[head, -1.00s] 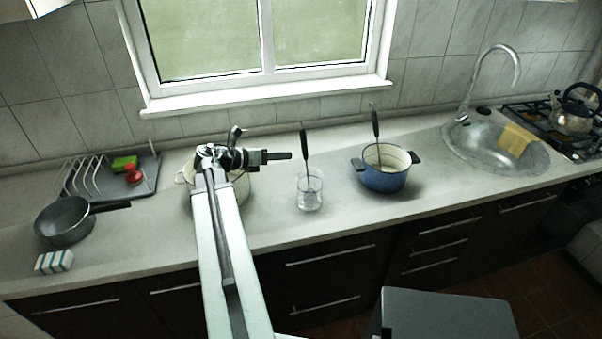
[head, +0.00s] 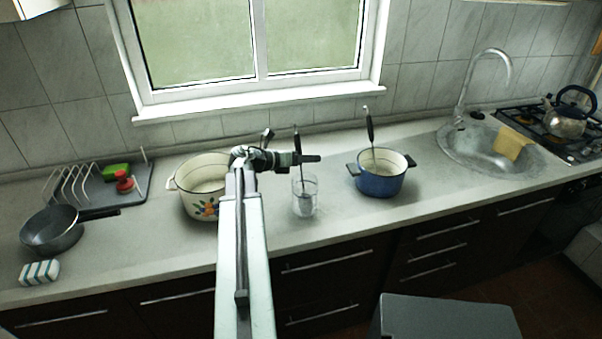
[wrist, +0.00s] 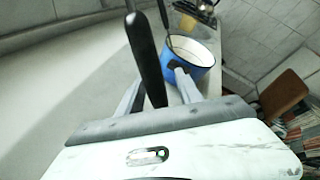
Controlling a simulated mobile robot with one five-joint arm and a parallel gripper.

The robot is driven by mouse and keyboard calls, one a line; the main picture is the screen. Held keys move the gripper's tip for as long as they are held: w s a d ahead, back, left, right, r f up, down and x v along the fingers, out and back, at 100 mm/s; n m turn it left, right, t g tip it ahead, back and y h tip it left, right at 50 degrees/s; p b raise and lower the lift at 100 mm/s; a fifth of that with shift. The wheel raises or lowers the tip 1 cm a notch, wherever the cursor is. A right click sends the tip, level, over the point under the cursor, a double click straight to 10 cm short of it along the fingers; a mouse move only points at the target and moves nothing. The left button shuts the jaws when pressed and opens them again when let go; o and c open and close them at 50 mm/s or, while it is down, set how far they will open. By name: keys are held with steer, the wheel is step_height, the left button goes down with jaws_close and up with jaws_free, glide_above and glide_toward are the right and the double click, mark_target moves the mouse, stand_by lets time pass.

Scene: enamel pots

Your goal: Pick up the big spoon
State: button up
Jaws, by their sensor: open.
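A utensil with a long black handle (head: 297,140) stands upright in a clear glass (head: 305,200). A second dark-handled utensil (head: 369,124) leans in the blue pot (head: 380,183). I cannot tell for sure which is the big spoon. My gripper (head: 313,159) is open at the height of the glass utensil's handle. In the wrist view, the near black handle (wrist: 146,55) rises between my two open fingers (wrist: 158,84), and I cannot tell if either touches it. The blue pot (wrist: 198,62) and its utensil are farther off. The lower end of the near utensil is hidden there.
A white floral pot (head: 197,204) stands left of the glass, close to my arm. A dark pan (head: 50,232), a sponge (head: 40,272) and a dish rack (head: 75,185) are at the far left. The sink (head: 480,150) lies right of the blue pot.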

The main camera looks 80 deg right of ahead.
jaws_close()
